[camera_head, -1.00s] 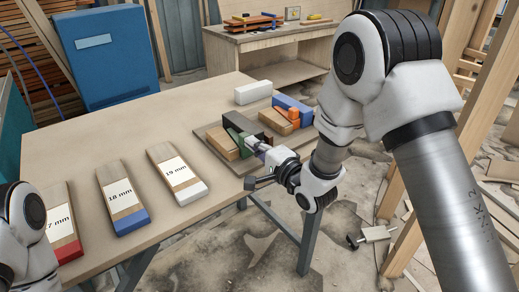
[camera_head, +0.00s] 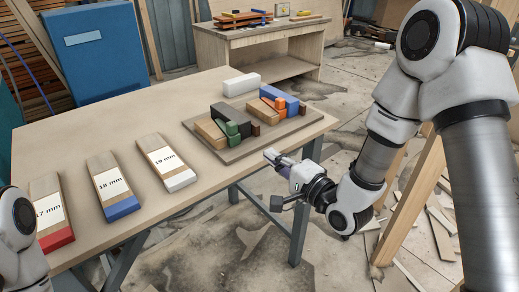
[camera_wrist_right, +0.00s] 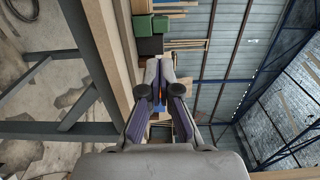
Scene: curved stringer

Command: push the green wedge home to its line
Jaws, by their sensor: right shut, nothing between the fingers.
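Two green ends (camera_wrist_right: 143,24) show at the top of the right wrist view. My right gripper (camera_head: 268,154) is shut and empty, in front of the board and apart from the wedge. Its fingertips (camera_wrist_right: 159,100) also show in the right wrist view. My left gripper is out of view; only part of my left arm shows.
A second group with a blue block (camera_head: 279,96) and an orange wedge (camera_head: 279,103) stands farther back on the board. A white block (camera_head: 241,84) lies behind. Labelled gauge blocks (camera_head: 114,186) lie on the table's left. Bare table (camera_head: 100,135) separates them from the board.

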